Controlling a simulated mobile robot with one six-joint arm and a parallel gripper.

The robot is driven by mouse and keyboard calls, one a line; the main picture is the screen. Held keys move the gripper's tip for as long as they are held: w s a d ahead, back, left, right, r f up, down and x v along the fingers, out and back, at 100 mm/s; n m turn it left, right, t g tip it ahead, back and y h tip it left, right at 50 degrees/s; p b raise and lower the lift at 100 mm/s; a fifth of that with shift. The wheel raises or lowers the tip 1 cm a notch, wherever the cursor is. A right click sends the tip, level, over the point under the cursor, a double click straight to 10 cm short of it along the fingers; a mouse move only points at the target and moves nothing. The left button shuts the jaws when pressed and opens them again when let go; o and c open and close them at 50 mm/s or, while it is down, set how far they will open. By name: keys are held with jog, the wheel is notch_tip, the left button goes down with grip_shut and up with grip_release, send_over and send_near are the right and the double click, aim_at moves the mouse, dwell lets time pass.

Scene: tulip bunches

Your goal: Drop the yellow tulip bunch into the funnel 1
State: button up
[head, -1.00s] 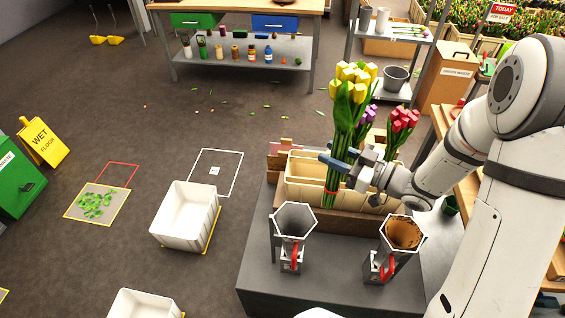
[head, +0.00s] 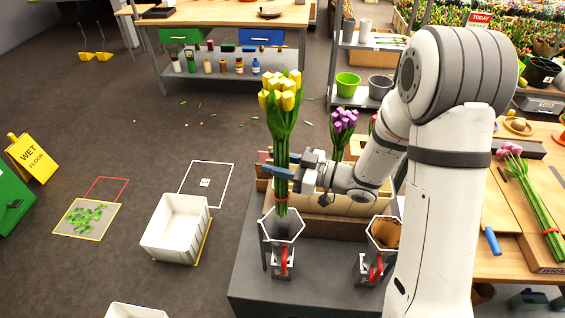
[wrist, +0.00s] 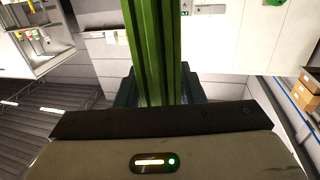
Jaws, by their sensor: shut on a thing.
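The yellow tulip bunch (head: 281,110) stands upright, yellow heads up, with a red band low on its green stems. My gripper (head: 274,165) is shut around its stems, which fill the middle of the wrist view (wrist: 153,50). The stem ends are over the mouth of the left funnel (head: 281,228); I cannot tell how far they reach into it. A second funnel (head: 385,233), brown inside, stands to the right, partly behind my arm. I can read no number on either funnel.
Behind the funnels a wooden crate (head: 330,226) holds a purple tulip bunch (head: 343,123); another bunch is mostly hidden by my arm. A white bin (head: 175,228) stands on the floor to the left. Pink tulips (head: 530,195) lie on the right table.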

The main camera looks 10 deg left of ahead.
aim_at(279, 215)
jog(key=shift+d, duration=0.1)
notch_tip(279, 215, down, 21)
jog(key=b, duration=1.8)
jog(key=shift+s+f, duration=0.1)
jog(key=shift+f, duration=0.1)
jog(key=o, duration=2.1)
jog(key=shift+s+d, duration=0.3)
jog(key=shift+d, duration=1.5)
jog(key=shift+s+d, duration=0.35)
jog(key=shift+d, duration=1.5)
jog(key=shift+s+d, duration=0.3)
jog(key=shift+d, duration=1.5)
